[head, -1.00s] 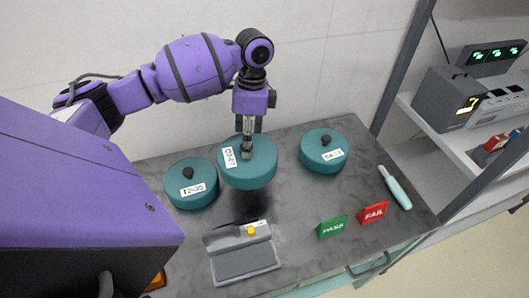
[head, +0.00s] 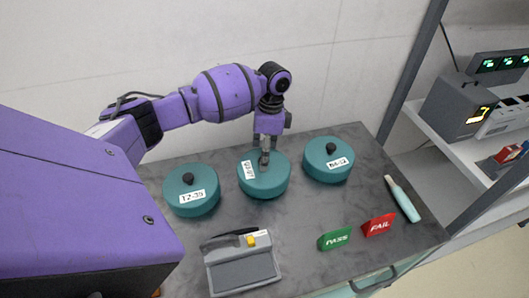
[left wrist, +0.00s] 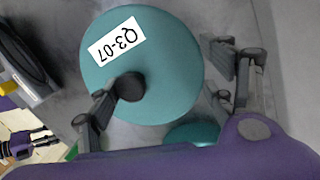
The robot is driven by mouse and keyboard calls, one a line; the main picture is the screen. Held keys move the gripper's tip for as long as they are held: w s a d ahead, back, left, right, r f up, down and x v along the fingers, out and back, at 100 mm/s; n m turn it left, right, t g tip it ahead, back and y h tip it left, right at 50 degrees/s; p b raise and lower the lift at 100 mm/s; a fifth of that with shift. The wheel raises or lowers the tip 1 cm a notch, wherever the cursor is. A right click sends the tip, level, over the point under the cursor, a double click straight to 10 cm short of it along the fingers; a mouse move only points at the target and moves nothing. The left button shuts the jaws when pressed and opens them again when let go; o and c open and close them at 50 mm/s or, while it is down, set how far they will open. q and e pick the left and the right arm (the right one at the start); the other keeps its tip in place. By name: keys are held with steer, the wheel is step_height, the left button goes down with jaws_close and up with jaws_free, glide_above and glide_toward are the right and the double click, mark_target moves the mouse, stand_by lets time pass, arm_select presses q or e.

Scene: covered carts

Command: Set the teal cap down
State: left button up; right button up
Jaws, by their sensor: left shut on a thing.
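The teal cap labelled Q3-07 (head: 264,184) is a round lid with a dark knob. It sits at or very near the grey tabletop, between two similar teal caps, level as far as I can see. My left gripper (head: 264,158) is above it, pointing down and shut on its knob. In the left wrist view the cap (left wrist: 165,60) fills the middle, with its label and knob (left wrist: 130,87) visible. Whether its underside touches the table is hard to tell. A small part that looks like my right gripper (left wrist: 36,140) shows at the left edge; its jaws are unclear.
Teal cap T2-35 (head: 191,204) is to the left and another labelled cap (head: 329,171) to the right. A grey device with a yellow part (head: 243,272), a green PASS sign (head: 335,240), a red FAIL sign (head: 378,226) and a teal-handled tool (head: 403,200) stand nearer. The table's middle is clear.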

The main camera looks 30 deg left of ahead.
arm_select(q)
steer(key=shift+f, duration=0.15)
steer(key=o, duration=1.2)
steer(key=shift+o, duration=0.2)
step_height(320, 180, up, 12)
steer(key=w, duration=0.2)
steer(key=shift+d, duration=0.1)
